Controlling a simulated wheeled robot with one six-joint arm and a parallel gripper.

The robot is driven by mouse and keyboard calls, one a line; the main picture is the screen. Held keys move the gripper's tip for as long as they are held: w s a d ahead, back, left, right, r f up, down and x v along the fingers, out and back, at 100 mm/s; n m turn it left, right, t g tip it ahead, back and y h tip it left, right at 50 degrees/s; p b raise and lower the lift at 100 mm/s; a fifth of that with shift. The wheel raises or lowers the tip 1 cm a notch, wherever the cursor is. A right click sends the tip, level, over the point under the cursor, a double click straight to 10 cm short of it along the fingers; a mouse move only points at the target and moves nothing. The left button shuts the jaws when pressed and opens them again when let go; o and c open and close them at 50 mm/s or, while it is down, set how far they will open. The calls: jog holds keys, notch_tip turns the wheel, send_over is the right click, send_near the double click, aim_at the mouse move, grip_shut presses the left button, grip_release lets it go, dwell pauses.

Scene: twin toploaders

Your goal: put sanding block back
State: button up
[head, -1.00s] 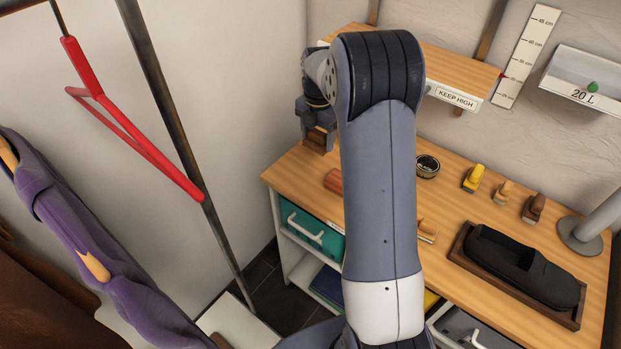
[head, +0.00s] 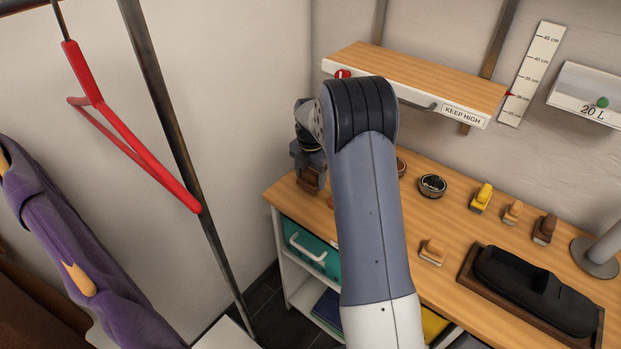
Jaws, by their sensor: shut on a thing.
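My gripper (head: 309,172) is at the back left corner of the wooden worktop (head: 420,285), pointing down. It is shut on a brown block (head: 310,181), which I take to be the sanding block. Only part of the block shows below the fingers. I cannot tell whether it touches the worktop. My arm hides part of the worktop to the right of it.
On the worktop are a round dark tin (head: 432,186), a tan brush (head: 433,251), yellow (head: 482,197), light brown (head: 513,212) and dark brown (head: 545,228) brushes, and a tray (head: 466,276) with a black shoe. A shelf (head: 415,78) hangs behind. A metal pole (head: 183,165) stands left.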

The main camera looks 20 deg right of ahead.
aim_at(311, 172)
jog(key=shift+f, duration=0.9)
jog(key=o, duration=0.9)
jog(key=shift+r, duration=0.1)
notch_tip(311, 172, up, 12)
jog(key=shift+r+b, duration=0.1)
jog(key=shift+b, duration=0.4)
